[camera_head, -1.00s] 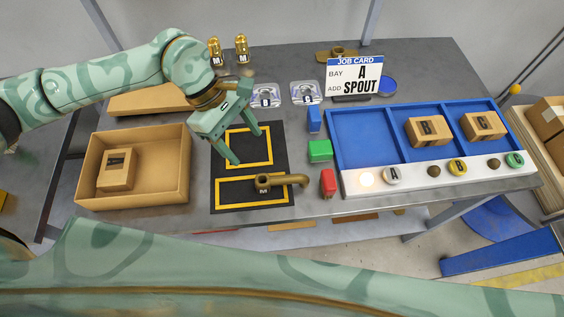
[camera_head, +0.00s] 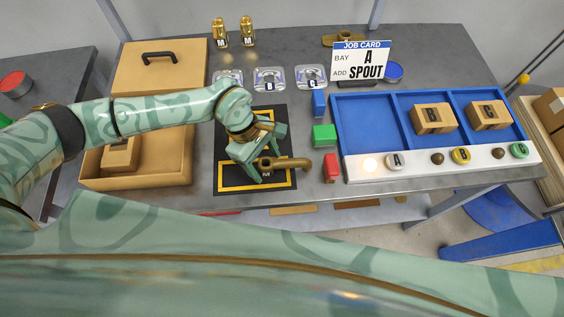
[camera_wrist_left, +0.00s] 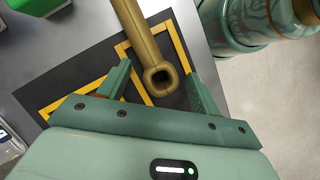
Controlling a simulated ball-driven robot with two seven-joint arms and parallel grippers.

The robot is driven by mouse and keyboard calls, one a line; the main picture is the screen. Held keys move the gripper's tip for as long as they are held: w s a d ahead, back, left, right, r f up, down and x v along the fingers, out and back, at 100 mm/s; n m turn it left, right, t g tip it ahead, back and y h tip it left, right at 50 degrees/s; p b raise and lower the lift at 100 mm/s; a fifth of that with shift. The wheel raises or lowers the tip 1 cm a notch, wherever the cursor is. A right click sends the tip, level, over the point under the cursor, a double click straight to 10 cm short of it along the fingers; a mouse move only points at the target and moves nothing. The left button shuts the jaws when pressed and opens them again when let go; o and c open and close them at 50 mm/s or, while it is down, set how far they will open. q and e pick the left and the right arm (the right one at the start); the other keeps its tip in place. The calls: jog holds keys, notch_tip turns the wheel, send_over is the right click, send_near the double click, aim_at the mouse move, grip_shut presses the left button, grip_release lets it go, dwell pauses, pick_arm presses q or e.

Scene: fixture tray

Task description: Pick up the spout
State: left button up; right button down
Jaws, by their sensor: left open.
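The spout (camera_head: 290,163) is a bronze bent pipe on the black mat with yellow outlines (camera_head: 222,172), close to the table's front edge. My left gripper (camera_head: 266,157) is over its left end, pointing down and open. In the left wrist view, the spout (camera_wrist_left: 143,38) runs from the top edge to a round open end that shows between the two spread fingers (camera_wrist_left: 160,84). No finger visibly touches it; how low the fingertips reach beside it is unclear. The job card (camera_head: 361,63) reads bay A, add spout. My right gripper is out of view.
Blue, green (camera_head: 324,134) and red (camera_head: 331,168) blocks stand right of the mat. The blue tray (camera_head: 390,157) has an empty left bay and boxes in the others. An open cardboard box (camera_head: 183,160) is left, its lid (camera_head: 185,70) behind.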

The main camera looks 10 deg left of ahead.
pick_arm(q)
jog(key=shift+s+d+f, duration=0.15)
jog(key=shift+d+f, duration=0.1)
jog(key=shift+f, duration=0.35)
grip_shut()
jog(key=shift+r, duration=0.1)
